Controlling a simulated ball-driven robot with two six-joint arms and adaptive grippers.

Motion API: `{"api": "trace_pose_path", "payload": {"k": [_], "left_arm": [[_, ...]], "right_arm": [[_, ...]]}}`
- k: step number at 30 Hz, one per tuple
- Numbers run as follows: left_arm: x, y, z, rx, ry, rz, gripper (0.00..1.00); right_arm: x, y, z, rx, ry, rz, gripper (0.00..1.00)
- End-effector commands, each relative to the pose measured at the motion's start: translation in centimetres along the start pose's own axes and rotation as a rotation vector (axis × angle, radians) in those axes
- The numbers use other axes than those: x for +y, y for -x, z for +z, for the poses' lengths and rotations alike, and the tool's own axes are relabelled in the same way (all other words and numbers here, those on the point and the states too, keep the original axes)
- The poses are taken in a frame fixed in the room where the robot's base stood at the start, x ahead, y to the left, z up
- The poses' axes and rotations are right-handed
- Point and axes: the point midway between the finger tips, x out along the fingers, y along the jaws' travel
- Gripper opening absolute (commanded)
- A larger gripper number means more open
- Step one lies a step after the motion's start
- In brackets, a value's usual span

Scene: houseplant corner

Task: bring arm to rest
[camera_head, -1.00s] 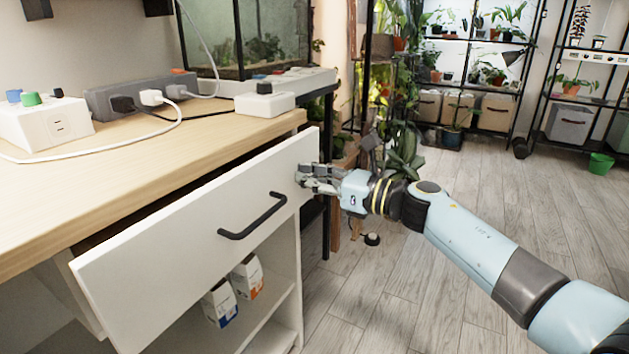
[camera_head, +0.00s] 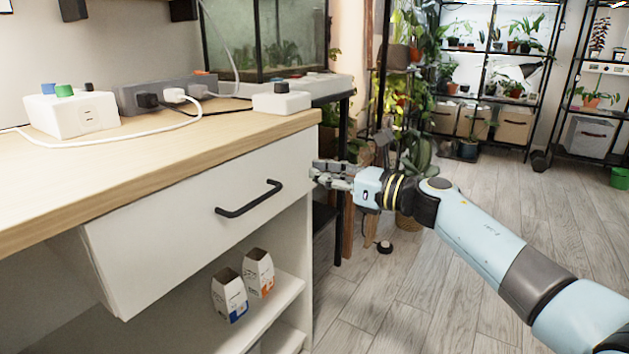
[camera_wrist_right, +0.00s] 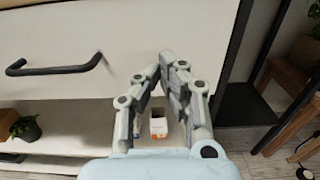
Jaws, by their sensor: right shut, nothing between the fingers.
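My right gripper (camera_head: 326,175) is at the right edge of the white drawer front (camera_head: 190,205) in the head view. Its fingers are shut with nothing between them. In the right wrist view the gripper (camera_wrist_right: 168,68) points at the drawer's white face (camera_wrist_right: 165,30), right of the black handle (camera_wrist_right: 55,62). I cannot tell whether the fingertips touch the drawer. The drawer front appears nearly flush with the desk, and its black handle (camera_head: 249,198) is clear of the gripper. My left gripper is not in view.
Two small cartons (camera_head: 230,294) stand on the shelf (camera_head: 270,325) under the drawer. The wooden desktop (camera_head: 150,165) carries a power strip (camera_head: 165,95) and white boxes with coloured knobs. Plant racks (camera_head: 490,80) stand at the back. The grey floor (camera_head: 400,300) right of the desk is open.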

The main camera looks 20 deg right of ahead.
Motion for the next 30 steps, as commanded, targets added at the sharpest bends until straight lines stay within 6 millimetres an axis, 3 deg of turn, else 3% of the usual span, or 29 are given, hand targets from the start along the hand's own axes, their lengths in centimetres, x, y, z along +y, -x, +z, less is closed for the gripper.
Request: {"api": "trace_pose_path", "payload": {"k": [3, 9, 15, 22, 26, 28, 30], "left_arm": [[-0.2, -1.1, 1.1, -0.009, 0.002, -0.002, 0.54], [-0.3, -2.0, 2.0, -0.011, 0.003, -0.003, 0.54], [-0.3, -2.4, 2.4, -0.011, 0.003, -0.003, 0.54], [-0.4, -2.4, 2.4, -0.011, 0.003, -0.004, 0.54], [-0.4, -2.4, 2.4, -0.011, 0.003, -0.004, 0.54], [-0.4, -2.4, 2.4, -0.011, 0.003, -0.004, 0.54], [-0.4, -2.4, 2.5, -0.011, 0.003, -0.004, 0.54]], "right_arm": [[0.1, 3.4, -0.1, 0.006, 0.003, 0.001, 0.0], [0.1, 7.6, -0.1, 0.006, 0.0, 0.001, 0.0], [0.1, 9.6, -0.1, 0.004, 0.0, 0.001, 0.0], [0.5, 10.3, -1.0, 0.014, -0.012, 0.001, 0.0], [3.4, 12.0, -5.3, 0.058, -0.097, -0.002, 0.0], [5.8, 14.1, -9.4, 0.074, -0.253, -0.063, 0.0], [6.8, 17.2, -14.3, 0.079, -0.557, -0.244, 0.0]]}}
